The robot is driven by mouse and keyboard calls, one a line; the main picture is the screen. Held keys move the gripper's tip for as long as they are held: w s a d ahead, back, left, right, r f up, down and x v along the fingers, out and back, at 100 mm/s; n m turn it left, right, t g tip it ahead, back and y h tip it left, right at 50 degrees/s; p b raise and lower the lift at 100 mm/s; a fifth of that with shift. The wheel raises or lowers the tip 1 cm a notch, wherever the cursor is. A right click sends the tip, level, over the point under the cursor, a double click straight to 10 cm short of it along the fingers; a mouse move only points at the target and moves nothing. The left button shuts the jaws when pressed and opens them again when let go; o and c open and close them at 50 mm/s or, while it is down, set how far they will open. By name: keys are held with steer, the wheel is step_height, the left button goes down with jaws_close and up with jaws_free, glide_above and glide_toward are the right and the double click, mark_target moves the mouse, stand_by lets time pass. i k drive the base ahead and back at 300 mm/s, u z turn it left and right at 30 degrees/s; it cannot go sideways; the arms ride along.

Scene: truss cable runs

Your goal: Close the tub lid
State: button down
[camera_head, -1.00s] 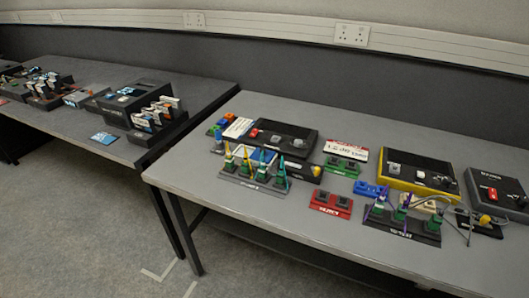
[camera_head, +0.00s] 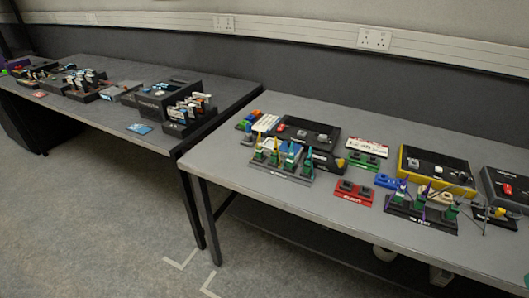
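I cannot make out a tub or its lid for sure in the head view. My gripper is not in view, so its place and state do not show. The right table (camera_head: 250,210) bears black and yellow device boxes, cable racks and small coloured blocks. The left table (camera_head: 110,125) bears dark boxes and racks of upright cards, too small to tell apart fully.
A narrow gap separates the two tables. Grey floor (camera_head: 80,225) lies open in front of them, with pale corner marks (camera_head: 182,260) near the right table's leg. A grey wall with sockets (camera_head: 374,39) stands behind.

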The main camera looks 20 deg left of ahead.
mark_target(285, 147)
steer(key=u, duration=0.85)
steer(key=k, duration=1.1)
steer(key=u, duration=0.8)
steer(key=i, duration=1.6)
steer(key=z, duration=1.3)
steer(key=i, duration=0.7)
steer(key=z, duration=0.6)
